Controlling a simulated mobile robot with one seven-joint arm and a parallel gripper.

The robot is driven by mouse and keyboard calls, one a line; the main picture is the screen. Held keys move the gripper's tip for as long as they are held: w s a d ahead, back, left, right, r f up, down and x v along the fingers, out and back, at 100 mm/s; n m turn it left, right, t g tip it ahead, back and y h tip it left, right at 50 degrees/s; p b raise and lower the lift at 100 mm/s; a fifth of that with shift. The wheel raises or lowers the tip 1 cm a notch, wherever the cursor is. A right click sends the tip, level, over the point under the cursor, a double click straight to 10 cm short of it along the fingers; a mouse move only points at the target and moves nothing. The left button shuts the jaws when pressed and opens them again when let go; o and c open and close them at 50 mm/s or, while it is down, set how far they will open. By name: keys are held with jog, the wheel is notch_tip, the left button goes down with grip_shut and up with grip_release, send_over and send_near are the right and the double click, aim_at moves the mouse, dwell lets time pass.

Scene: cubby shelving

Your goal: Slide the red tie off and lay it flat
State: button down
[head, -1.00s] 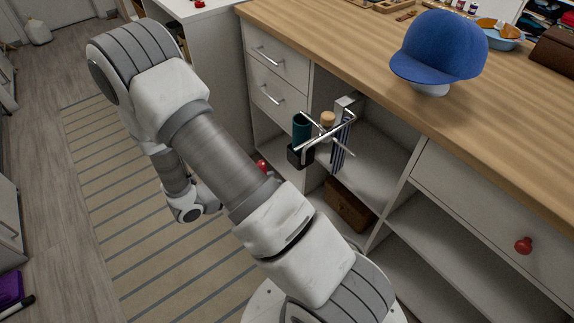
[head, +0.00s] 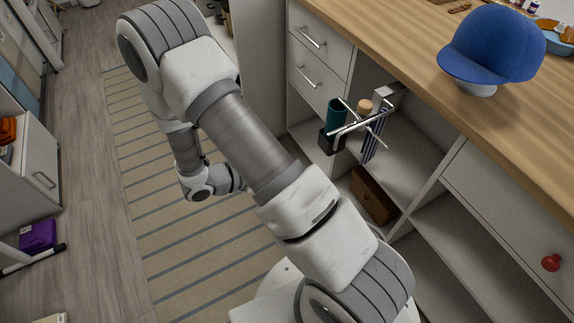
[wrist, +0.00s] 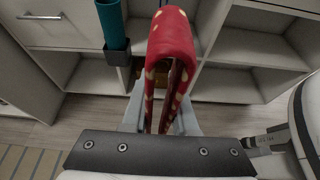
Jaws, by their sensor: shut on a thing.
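The red tie (wrist: 171,38) with yellow spots is close in front of the wrist camera. It is folded over, with its rounded fold toward the top of that view and narrower strands running down between my fingers. My gripper (wrist: 160,104) is shut on these strands. In the head view my arm hides the tie and the fingers. The chrome tie rack (head: 362,124) is mounted in the open bay under the counter, with a dark striped tie (head: 371,148) hanging from it. I see no contact between the red tie and the rack.
A teal cylinder (head: 336,114) in a black holder is beside the rack; it also shows in the wrist view (wrist: 111,22). A brown box (head: 373,195) sits on the lower shelf. The wooden counter (head: 440,85) holds a blue cap (head: 492,45). The striped rug (head: 160,190) is clear.

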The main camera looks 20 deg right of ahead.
jog(key=a, duration=0.7)
jog(key=shift+s+r, duration=0.25)
dwell(0.6)
dwell(0.5)
jog(key=w+r+n+t+y+p, duration=0.1)
jog(key=w+r+n+t+p, duration=0.2)
jog(key=w+r+p, duration=0.2)
jog(key=w+d+r+n+t+y+p, duration=0.1)
jog(key=w+r+p, duration=0.5)
jog(key=r+p, duration=0.6)
notch_tip(320, 180, up, 9)
jog(key=n+t+y, duration=0.1)
jog(key=n+t, duration=0.1)
jog(key=t, duration=0.1)
jog(key=shift+w+d+f+n, duration=0.2)
jog(key=shift+d+n, duration=0.1)
jog(key=shift+n, duration=0.1)
